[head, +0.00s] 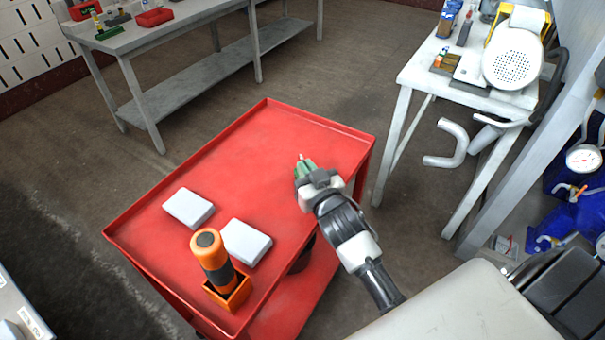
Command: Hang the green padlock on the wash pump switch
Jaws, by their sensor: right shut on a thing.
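The green padlock (305,167) shows as a small green shape at the tip of my right gripper (308,176). My right gripper is shut on it, over the right part of the red cart top. The gripper hides most of the padlock, and I cannot tell whether it touches the cart. My left gripper is not in view. I cannot make out the wash pump switch in this view.
The red cart (255,130) carries two white blocks (189,208) and an orange flashlight (212,255) in an orange holder. A grey workbench (190,28) stands at the back left. A white table (420,75) with equipment stands right.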

